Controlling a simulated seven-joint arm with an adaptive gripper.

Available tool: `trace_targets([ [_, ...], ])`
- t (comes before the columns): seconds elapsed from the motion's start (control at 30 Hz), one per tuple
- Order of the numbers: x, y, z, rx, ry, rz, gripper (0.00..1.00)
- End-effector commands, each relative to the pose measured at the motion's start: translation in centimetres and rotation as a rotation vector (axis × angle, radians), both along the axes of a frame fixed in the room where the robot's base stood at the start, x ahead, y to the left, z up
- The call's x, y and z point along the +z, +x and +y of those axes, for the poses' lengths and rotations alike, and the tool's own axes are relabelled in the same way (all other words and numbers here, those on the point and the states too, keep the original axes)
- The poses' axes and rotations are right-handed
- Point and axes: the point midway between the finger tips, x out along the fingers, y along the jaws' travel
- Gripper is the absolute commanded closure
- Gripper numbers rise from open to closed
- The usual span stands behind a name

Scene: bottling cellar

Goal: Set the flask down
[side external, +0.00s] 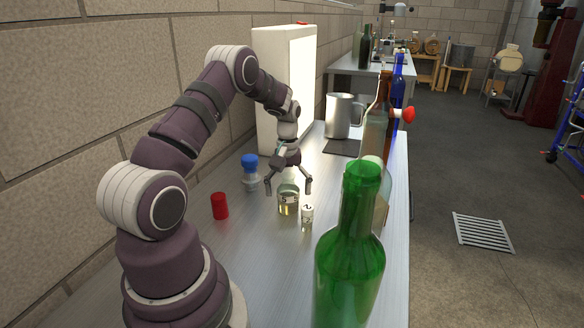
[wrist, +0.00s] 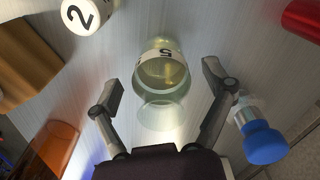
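The flask (side external: 288,203) is a clear glass vessel with a white band and a little yellowish liquid. It appears to stand upright on the metal bench. In the wrist view the flask (wrist: 163,76) shows a "5" on its band and lies between the two fingers. My gripper (side external: 289,187) points down over the flask; in the wrist view my gripper (wrist: 163,78) is open. Gaps show between both fingers and the glass.
A small vial labelled 2 (side external: 307,217) stands close to the flask. A red cylinder (side external: 220,206) and a blue-topped piece (side external: 250,171) stand left. A green bottle (side external: 349,262) is in front; a steel jug (side external: 340,117) and dark mat (side external: 341,148) are behind.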

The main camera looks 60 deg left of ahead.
Motion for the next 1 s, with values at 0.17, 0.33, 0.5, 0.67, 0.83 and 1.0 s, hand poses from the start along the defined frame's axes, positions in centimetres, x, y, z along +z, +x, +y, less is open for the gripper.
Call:
trace_targets([
  [0.17,0.0,0.0,0.0,0.0,0.0,0.0,0.18],
  [0.33,1.3,0.1,0.1,0.0,0.002,-0.003,0.18],
  [0.5,5.8,0.1,0.1,0.0,0.004,-0.006,0.18],
  [0.67,9.8,0.0,0.0,0.0,0.003,-0.005,0.18],
  [0.83,12.1,0.0,0.0,-0.002,0.002,-0.003,0.18],
  [1.0,15.0,0.4,-3.4,-0.157,0.044,-0.051,0.18],
])
